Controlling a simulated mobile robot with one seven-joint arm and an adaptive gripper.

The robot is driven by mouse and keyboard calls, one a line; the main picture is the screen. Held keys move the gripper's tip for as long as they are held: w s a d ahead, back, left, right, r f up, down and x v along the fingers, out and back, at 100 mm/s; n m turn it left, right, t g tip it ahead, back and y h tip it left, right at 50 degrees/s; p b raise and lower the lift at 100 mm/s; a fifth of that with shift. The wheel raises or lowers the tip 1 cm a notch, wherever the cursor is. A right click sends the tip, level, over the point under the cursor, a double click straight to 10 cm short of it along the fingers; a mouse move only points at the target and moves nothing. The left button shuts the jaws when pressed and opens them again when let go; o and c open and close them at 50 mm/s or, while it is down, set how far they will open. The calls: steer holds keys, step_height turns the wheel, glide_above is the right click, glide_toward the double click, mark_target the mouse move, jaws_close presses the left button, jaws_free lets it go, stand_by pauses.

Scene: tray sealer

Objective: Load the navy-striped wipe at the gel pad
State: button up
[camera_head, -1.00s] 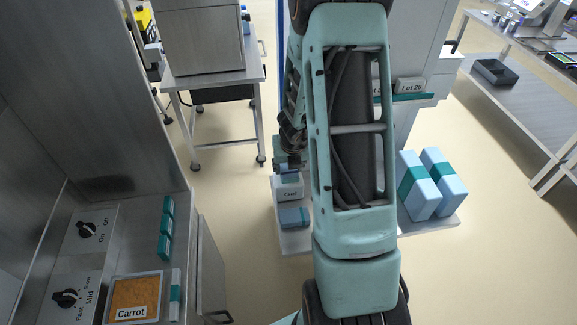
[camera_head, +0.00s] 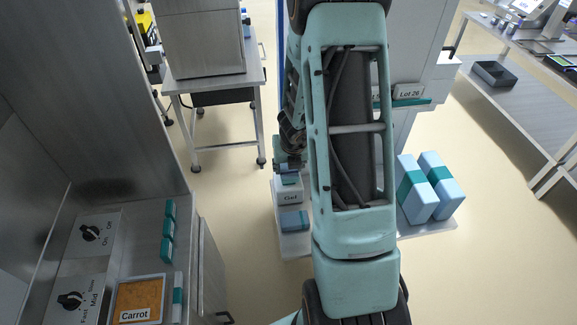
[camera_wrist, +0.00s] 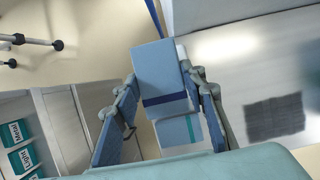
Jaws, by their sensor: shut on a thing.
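In the wrist view my gripper (camera_wrist: 165,110) is shut on a light blue block with a navy stripe (camera_wrist: 160,70), the navy-striped wipe. It sits between the two fingers, with the stripe at its near end. I cannot tell whether the held wipe touches anything. The gel pad itself is not clearly made out.
A blue pack (camera_head: 294,221) lies in front of the Gel box. Two large blue boxes with teal bands (camera_head: 416,190) stand right of my arm. A dark square patch (camera_wrist: 275,117) lies on a pale surface. A steel counter with a Carrot tray (camera_head: 140,300) is at left.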

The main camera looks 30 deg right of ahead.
steer(key=shift+r+p, duration=2.05)
steer(key=shift+r, duration=0.4)
